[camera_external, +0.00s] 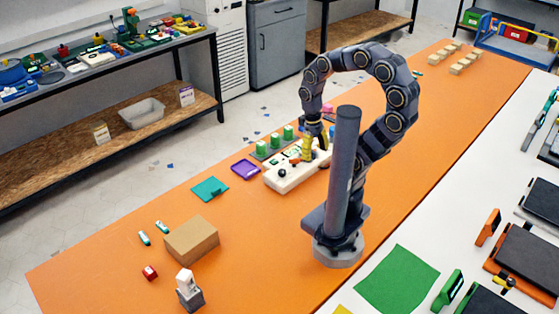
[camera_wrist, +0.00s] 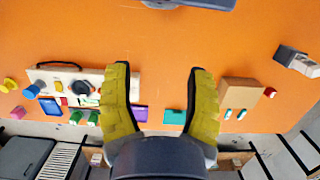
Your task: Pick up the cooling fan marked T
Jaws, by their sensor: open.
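I cannot read a T mark anywhere, so I cannot tell which thing is the cooling fan marked T. My gripper (camera_external: 315,152) hangs over the white panel with knobs (camera_external: 284,180) in the external view, and hides part of it. In the wrist view my gripper (camera_wrist: 158,68) is open, with its two yellow fingers wide apart and only bare orange table between their tips. The white panel, with a black knob (camera_wrist: 82,88), lies left of the fingers there. Several green blocks (camera_external: 275,139) stand just behind the panel.
A purple tray (camera_external: 245,162), a teal pad (camera_external: 210,188), a cardboard box (camera_external: 191,245), a small red block (camera_external: 150,272) and a white-and-grey piece (camera_external: 188,287) are on the orange table. Small wooden blocks (camera_external: 456,66) lie at the far end. Much of the orange surface is clear.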

